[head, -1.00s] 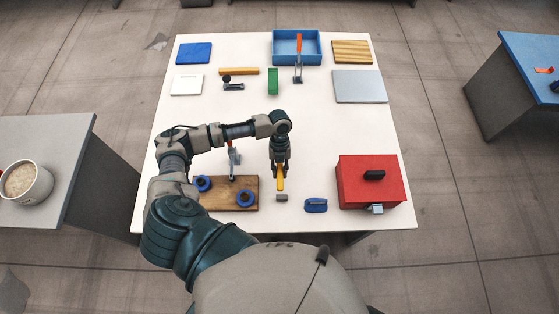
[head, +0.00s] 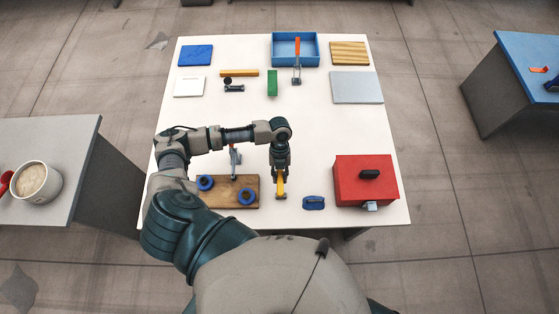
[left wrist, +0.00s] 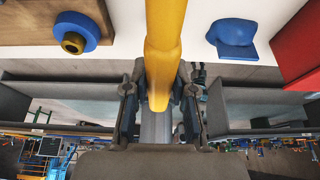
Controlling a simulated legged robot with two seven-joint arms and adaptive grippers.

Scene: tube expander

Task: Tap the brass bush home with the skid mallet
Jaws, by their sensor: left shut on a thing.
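My left gripper (head: 280,172) is shut on the yellow handle of the mallet (head: 281,187), which also shows between the fingers in the left wrist view (left wrist: 162,50). The mallet hangs over the table's near part, just right of the wooden board (head: 224,199); only a little of its head shows. Two blue rings (head: 205,182) (head: 247,195) sit on the board. In the left wrist view, a blue ring (left wrist: 67,30) holds a brass-coloured bush (left wrist: 73,43) at upper left. How deep the bush sits is unclear. My right gripper is not in view.
An orange-handled clamp (head: 235,160) stands by the board, partly behind my arm. A blue block (head: 314,203) and red box (head: 345,185) lie right of the mallet. The white table's middle (head: 335,125) is clear; trays and plates line its far side.

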